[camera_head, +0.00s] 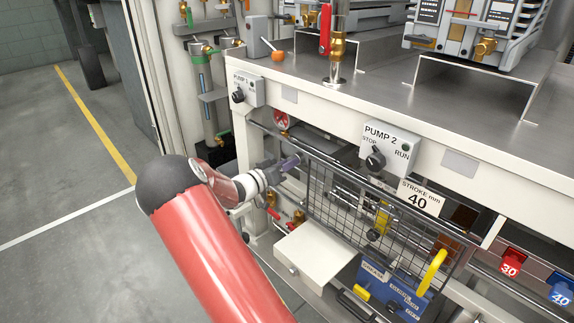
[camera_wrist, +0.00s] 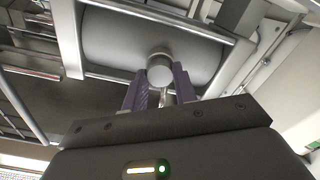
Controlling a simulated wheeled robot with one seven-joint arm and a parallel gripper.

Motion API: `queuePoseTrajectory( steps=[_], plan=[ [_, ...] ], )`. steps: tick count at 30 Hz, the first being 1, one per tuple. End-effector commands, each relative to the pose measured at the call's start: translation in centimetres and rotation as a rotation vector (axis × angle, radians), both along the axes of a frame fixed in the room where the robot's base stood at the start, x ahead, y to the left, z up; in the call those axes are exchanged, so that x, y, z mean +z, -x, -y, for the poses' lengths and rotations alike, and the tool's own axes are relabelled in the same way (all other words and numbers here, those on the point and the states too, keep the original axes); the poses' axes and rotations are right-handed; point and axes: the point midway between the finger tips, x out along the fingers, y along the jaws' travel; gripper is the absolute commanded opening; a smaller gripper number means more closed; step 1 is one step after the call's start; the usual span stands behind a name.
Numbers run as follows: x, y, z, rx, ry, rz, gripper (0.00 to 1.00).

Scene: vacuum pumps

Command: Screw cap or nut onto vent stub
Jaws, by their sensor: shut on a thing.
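My gripper (camera_head: 290,163) reaches under the bench's front edge, at the left end of the wire mesh guard. In the wrist view its two purple-grey fingers stand on either side of a small round pale-grey cap (camera_wrist: 160,74), and it is shut on it. The cap's flat face points toward the wrist camera. Directly behind it a short round stub (camera_wrist: 159,52) shows at the side of a large grey cylinder (camera_wrist: 110,40). I cannot tell whether the cap is threaded on the stub or only touching it. In the head view the gripper hides the cap.
The wire mesh guard (camera_head: 345,205) is close to the right of my gripper. Above are the bench edge and the PUMP 1 (camera_head: 247,90) and PUMP 2 (camera_head: 388,150) switch boxes. A pale box (camera_head: 318,258) and a blue unit (camera_head: 392,290) are below. Open floor lies left.

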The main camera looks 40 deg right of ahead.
Motion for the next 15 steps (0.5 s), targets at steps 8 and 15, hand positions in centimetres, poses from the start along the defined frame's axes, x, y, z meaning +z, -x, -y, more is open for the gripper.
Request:
queuePoseTrajectory(
  steps=[8,15],
  plan=[
    [-0.11,-0.04,-0.06,0.001,-0.019,0.222,0.01],
    [-0.12,-0.05,-0.06,0.001,-0.039,0.460,0.01]
  ],
)
